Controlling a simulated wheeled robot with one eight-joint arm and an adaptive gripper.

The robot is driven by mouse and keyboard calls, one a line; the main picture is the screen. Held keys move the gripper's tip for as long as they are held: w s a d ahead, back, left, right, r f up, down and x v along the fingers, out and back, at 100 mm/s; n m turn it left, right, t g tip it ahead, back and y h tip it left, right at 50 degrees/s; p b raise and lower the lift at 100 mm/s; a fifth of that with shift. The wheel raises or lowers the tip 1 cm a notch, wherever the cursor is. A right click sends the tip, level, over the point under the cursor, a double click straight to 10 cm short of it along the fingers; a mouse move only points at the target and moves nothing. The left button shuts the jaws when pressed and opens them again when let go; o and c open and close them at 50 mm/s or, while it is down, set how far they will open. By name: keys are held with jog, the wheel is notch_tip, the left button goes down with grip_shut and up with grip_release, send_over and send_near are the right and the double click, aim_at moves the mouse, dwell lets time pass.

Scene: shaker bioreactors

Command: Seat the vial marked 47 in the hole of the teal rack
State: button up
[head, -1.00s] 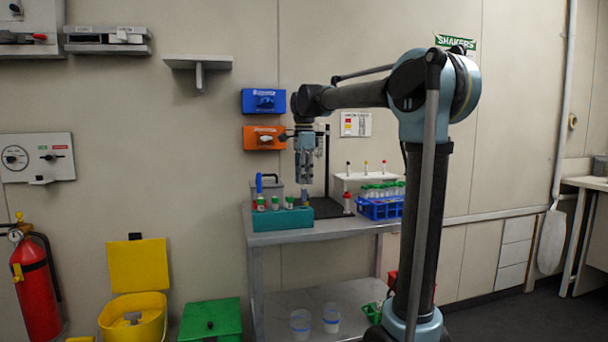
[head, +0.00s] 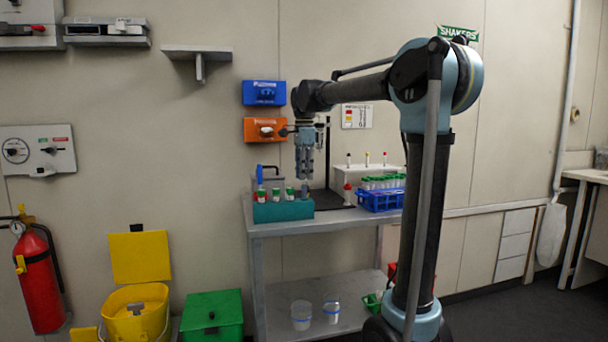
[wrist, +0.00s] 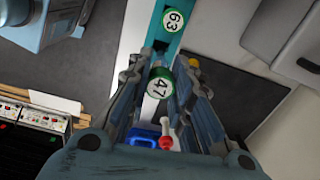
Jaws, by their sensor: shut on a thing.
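The vial marked 47 (wrist: 160,84) has a green cap with a white label and is between my gripper's fingers in the wrist view. My gripper (head: 304,177) is shut on it, fingers pointing down, over the right end of the teal rack (head: 283,211). The teal rack also shows in the wrist view (wrist: 150,42), with a green-capped vial marked 63 (wrist: 173,20) in it. In the head view, several capped vials stand in the rack's left and middle. The hole under vial 47 is hidden, and I cannot tell whether its lower end is in it.
A blue rack (head: 380,200) with green-capped vials stands to the right on the grey bench (head: 335,222). A red-capped bottle (head: 347,193) stands between the racks. A white box (head: 368,178) is behind the blue rack.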

aim_at(304, 198)
jog(key=shift+f, duration=3.3)
dwell(4.3)
jog(key=o, duration=0.9)
